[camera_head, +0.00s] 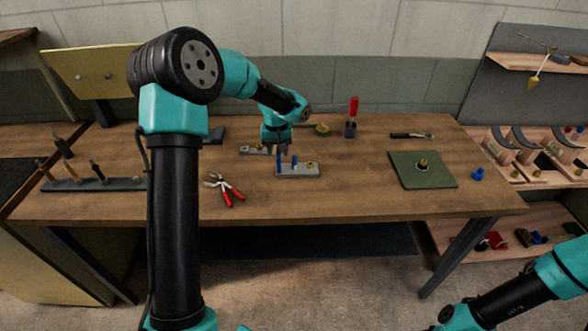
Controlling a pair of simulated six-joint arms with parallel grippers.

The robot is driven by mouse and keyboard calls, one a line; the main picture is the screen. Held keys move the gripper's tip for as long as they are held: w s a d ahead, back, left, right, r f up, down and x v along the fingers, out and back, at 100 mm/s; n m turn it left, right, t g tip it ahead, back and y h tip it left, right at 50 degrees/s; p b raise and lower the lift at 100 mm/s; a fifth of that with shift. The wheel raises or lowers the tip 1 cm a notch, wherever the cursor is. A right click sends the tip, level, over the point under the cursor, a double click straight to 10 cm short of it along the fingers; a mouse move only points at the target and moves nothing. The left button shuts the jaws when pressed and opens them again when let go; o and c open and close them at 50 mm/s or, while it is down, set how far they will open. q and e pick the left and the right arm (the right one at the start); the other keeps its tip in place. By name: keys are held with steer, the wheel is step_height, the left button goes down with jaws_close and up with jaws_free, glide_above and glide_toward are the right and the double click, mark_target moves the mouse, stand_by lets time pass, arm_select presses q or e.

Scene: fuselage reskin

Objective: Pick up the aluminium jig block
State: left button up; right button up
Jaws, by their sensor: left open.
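A light grey metal block (297,170) lies on the wooden workbench (330,200) near the middle, with a blue pin and a small brass piece standing on it. A second grey metal piece (250,150) lies just behind and left of it, partly hidden by my gripper. I cannot tell for sure which of the two is the aluminium jig block. My left gripper (276,150) points down, open, right over the second piece and behind the front block. Whether its fingers touch anything is too small to tell. My right gripper is out of view; only part of that arm shows at lower right.
Red-handled pliers (226,189) lie in front left. A red-handled tool (352,115) stands in a dark holder behind. A green mat (423,169), a blue item (477,174) and a dark tool (411,135) lie to the right. A tool rack (92,184) is at left.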

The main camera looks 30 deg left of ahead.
mark_target(285, 170)
arm_select(q)
steer(key=shift+w+f, duration=0.1)
steer(key=shift+f, duration=2.5)
jaws_close()
